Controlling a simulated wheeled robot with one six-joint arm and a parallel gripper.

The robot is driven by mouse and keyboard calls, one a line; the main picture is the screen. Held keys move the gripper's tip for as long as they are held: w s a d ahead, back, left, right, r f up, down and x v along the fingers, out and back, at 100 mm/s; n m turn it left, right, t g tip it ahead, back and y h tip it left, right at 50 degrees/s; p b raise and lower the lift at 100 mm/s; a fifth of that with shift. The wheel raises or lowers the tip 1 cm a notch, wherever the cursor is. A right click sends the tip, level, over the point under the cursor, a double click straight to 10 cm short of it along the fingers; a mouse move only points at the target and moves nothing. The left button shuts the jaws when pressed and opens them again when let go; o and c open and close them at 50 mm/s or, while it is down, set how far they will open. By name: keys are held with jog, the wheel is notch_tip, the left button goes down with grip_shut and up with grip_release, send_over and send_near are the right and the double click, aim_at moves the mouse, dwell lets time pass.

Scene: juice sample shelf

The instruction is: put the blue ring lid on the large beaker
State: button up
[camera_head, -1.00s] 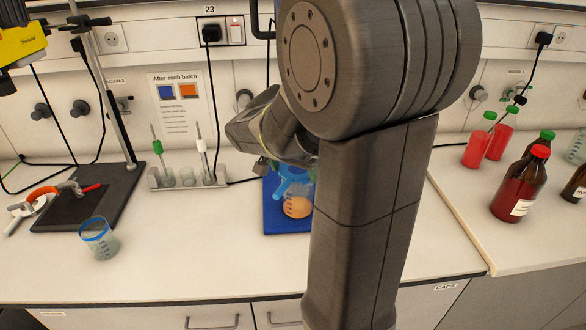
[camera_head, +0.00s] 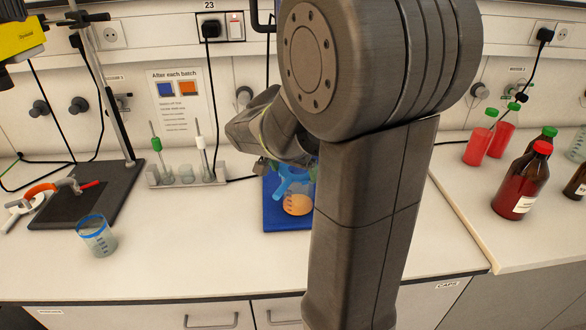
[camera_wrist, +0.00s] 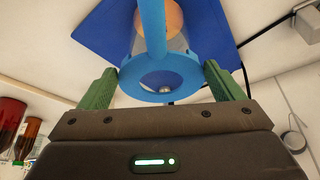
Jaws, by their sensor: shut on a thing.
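The blue ring lid (camera_wrist: 160,80) shows in the wrist view between the two green fingers of my gripper (camera_wrist: 161,71), which is shut on it. A blue bar runs up from the ring. Behind it is a clear beaker (camera_wrist: 178,43) with orange contents. In the head view this beaker (camera_head: 297,204) stands upright on a blue mat, and the lid (camera_head: 287,181) is at its top. I cannot tell whether lid and beaker touch. My arm hides the beaker's right side and most of my gripper there.
A beaker with a blue rim (camera_head: 97,236) stands at the front left. A stand with a dark base (camera_head: 125,185) and a rack (camera_head: 187,178) are behind. Red bottles (camera_head: 521,182) stand on the right counter. The front middle of the counter is clear.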

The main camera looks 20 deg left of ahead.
jog(key=o, duration=0.8)
jog(key=shift+c, duration=0.2)
jog(key=v, duration=1.3)
jog(key=shift+r, duration=0.4)
